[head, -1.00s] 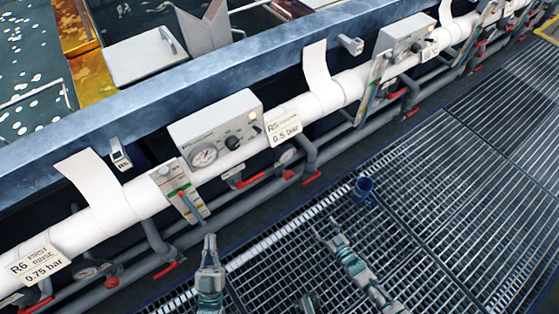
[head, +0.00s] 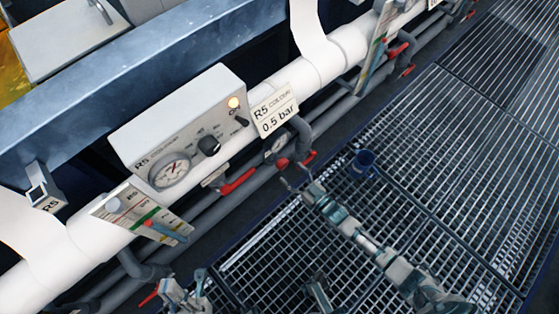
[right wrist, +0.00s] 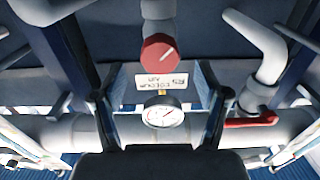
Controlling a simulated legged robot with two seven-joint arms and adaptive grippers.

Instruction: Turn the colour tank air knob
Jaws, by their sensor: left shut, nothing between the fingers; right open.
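A small round gauge (right wrist: 164,113) sits below the label. In the head view the red knob (head: 282,163) is small, under the white pipe. My right gripper (head: 295,178) is open just in front of it; in the right wrist view its open fingers (right wrist: 161,97) flank the label and gauge, with nothing between them gripped. My left gripper (head: 184,287) is shut and empty at the lower left.
The R5 control box (head: 185,130) with dial and black knob sits on the white pipe (head: 325,68). A "0.5 bar" sign (head: 275,110) hangs nearby. Red lever handles (head: 238,182) line the grey pipes.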

